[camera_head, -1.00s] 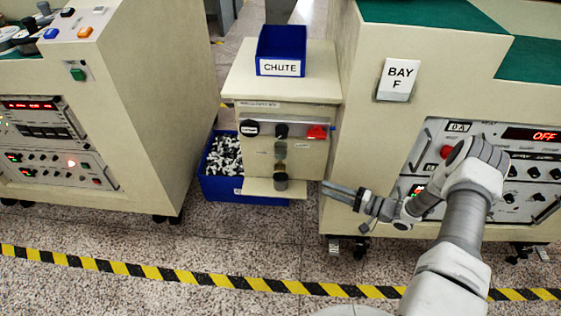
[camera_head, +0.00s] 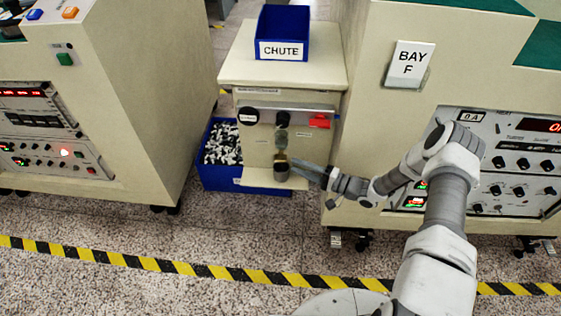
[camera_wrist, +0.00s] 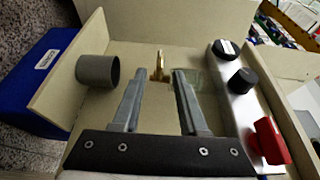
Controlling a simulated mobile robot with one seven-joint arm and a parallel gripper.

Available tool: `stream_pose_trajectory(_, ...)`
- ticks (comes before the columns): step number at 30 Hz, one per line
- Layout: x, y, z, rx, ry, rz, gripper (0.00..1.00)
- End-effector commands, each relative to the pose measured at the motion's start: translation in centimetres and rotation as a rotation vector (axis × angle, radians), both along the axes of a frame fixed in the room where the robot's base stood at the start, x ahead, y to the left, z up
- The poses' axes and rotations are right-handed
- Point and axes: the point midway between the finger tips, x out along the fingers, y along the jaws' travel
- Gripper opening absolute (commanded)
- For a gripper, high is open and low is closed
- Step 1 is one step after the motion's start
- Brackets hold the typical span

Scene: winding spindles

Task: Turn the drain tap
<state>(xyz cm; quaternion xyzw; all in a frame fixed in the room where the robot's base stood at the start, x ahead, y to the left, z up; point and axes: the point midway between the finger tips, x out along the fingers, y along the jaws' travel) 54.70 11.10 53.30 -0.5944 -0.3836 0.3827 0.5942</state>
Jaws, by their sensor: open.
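The drain tap (camera_wrist: 159,65) is a small brass piece on the cream panel. In the wrist view it stands just beyond and between my gripper's fingertips (camera_wrist: 158,76), with no clear contact. In the head view my gripper (camera_head: 302,168) reaches in from the right at the lower part of the chute unit. There the tap is too small to make out clearly. The fingers are apart and empty. A dark grey cup (camera_wrist: 97,71) is left of the fingers in the wrist view; it also shows in the head view (camera_head: 282,173). A clear sight glass is partly hidden behind the right finger.
The panel carries a black knob (camera_wrist: 243,80) and a red knob (camera_wrist: 270,140). A blue bin (camera_head: 225,178) of black and white pieces stands on the floor at left. A blue chute tray (camera_head: 282,30) sits on top. The Bay F cabinet (camera_head: 365,130) is close on the right.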

Motion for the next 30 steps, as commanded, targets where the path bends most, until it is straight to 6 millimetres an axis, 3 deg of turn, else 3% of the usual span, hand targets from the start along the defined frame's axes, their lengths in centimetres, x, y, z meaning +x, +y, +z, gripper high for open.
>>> stream_pose_trajectory(3, 1.1, 2.4, -0.2, 0.0, -0.001, 0.002, 0.42)
stream_pose_trajectory(9, 2.3, 5.2, -0.1, 0.001, 0.0, 0.001, 0.42)
stream_pose_trajectory(15, 2.9, 6.3, 0.0, -0.001, 0.0, 0.0, 0.42)
stream_pose_trajectory(23, 2.9, 6.4, 0.0, -0.001, 0.0, 0.0, 0.42)
stream_pose_trajectory(30, 2.9, 6.3, 0.0, -0.001, 0.0, 0.0, 0.01)
